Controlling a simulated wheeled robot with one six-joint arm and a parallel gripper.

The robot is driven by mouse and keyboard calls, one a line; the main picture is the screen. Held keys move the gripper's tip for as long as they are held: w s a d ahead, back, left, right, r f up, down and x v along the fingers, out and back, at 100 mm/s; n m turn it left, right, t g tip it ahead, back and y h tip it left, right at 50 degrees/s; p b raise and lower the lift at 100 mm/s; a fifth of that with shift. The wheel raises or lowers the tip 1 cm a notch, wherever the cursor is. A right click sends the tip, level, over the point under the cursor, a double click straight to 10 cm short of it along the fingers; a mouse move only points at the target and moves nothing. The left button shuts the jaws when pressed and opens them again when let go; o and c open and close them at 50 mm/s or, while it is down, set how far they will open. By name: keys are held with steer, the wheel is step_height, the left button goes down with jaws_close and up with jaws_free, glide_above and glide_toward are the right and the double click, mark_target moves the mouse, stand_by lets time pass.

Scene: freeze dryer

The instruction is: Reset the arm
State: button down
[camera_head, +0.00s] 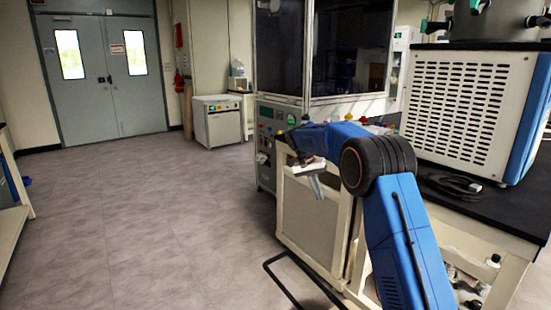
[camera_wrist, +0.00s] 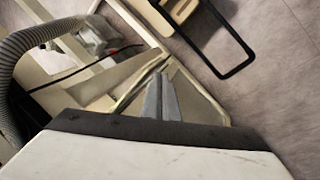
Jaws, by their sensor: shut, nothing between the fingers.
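My arm is blue with a black elbow joint and rises from the lower right in the head view, bending left at the elbow. My gripper (camera_head: 317,187) hangs at its end, pointing down in front of the cream bench frame. In the wrist view my gripper (camera_wrist: 160,76) shows two grey fingers close together, with nothing between them. Beyond the fingers lie the cream frame and the floor. The freeze dryer (camera_head: 468,97), a white vented box with blue trim, stands on the black bench top at the right, apart from my gripper.
A glass-fronted cabinet (camera_head: 330,45) stands behind my gripper. A black floor bar (camera_head: 283,285) lies below it and also shows in the wrist view (camera_wrist: 240,50). A grey hose (camera_wrist: 30,38) is at the wrist view's left. Open floor (camera_head: 150,220) spreads left toward grey double doors (camera_head: 103,75).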

steer(key=s+d+r+n+t+y, duration=0.1)
steer(key=s+d+r, duration=0.3)
steer(key=s, duration=0.6)
steer(key=s+d+r+t+y, duration=0.1)
steer(key=s+d+r, duration=0.1)
steer(key=s+r, duration=0.6)
steer(key=s+d+r+n+y, duration=0.1)
steer(key=s+d+r, duration=0.2)
steer(key=s, duration=0.9)
steer(key=s+f+t, duration=0.1)
steer(key=s+f, duration=0.2)
steer(key=s, duration=0.7)
steer(key=s+d+f+n+t, duration=0.1)
steer(key=s+f, duration=0.3)
steer(key=s, duration=0.6)
steer(key=s+d+f+n+t+y, duration=0.1)
steer(key=s+f, duration=0.2)
steer(key=s, duration=0.8)
steer(key=shift+f, duration=0.35)
steer(key=c, duration=2.4)
jaws_free()
steer(key=shift+d, duration=0.1)
steer(key=shift+c, duration=0.2)
